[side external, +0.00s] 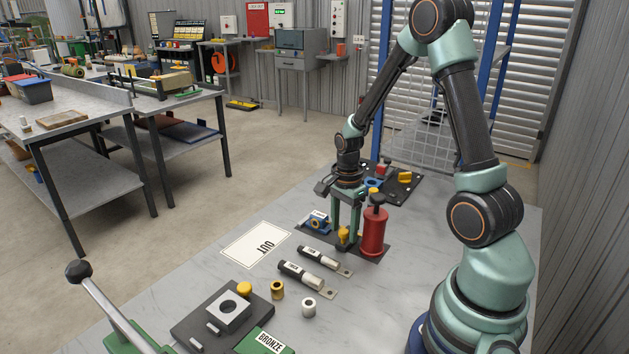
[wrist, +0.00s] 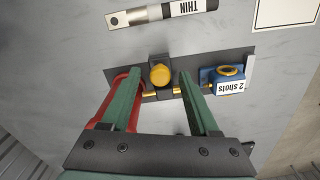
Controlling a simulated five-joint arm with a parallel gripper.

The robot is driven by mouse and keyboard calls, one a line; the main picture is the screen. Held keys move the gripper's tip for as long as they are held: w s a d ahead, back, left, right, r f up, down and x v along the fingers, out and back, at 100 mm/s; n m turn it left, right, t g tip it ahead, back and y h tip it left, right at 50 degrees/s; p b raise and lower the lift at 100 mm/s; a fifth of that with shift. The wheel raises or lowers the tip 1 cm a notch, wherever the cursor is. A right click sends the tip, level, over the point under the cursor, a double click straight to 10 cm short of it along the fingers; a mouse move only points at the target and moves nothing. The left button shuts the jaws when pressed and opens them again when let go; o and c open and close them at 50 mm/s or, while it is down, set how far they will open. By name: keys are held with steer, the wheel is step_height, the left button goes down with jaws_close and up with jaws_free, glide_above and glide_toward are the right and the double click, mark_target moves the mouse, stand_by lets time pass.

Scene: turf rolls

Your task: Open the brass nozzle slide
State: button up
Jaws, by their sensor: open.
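The brass nozzle slide appears to be the round yellow knob (side external: 344,235) on a small dark block; in the wrist view the knob (wrist: 160,74) sits at the middle of a dark base plate. A thin brass rod shows beside it. My gripper (side external: 346,226) points down over the plate, open, with one finger on each side of the knob. In the wrist view my gripper (wrist: 159,78) shows a gap on both sides of the knob. Whether the fingertips reach down to its height is hard to tell.
A red cylinder (side external: 373,232) stands close beside one finger. A blue block (wrist: 228,80) labelled "2 shots" with a yellow ring is on the other side. Labelled tubes (side external: 318,257), an OUT card (side external: 255,244) and a green BRONZE box (side external: 265,342) lie nearer the camera.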

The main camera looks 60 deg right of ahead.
jaws_close()
stand_by(1.3)
